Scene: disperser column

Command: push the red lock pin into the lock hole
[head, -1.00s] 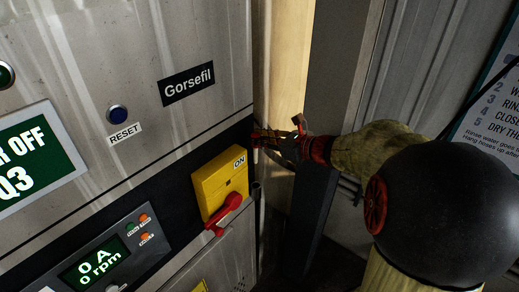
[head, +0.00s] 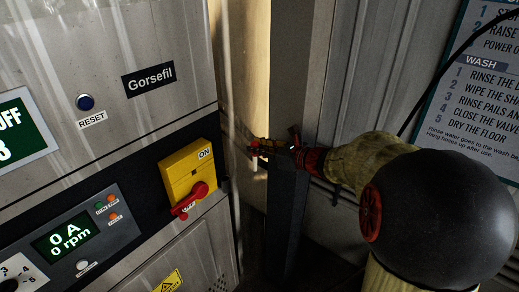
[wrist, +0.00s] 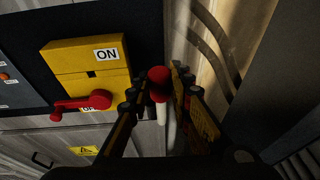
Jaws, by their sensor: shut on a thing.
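The red lock pin (wrist: 158,82) has a round red head and a pale shaft that hangs down. My gripper (wrist: 156,86) is shut on it, with the head between the fingertips. In the head view my gripper (head: 262,150) holds the pin (head: 254,164) to the right of the yellow switch box (head: 186,170), apart from it. The box also shows in the wrist view (wrist: 75,62). Its red handle (head: 190,200) points to the lower left, and an ON label sits at its upper right. A small dark notch shows on the box front; I cannot tell whether it is the lock hole.
The metal cabinet (head: 150,45) fills the left, with a blue reset button (head: 85,102) and a display panel (head: 70,235). A dark upright post (head: 290,215) stands close behind my gripper. A wash instruction sign (head: 470,120) hangs at right. Air is open before the box.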

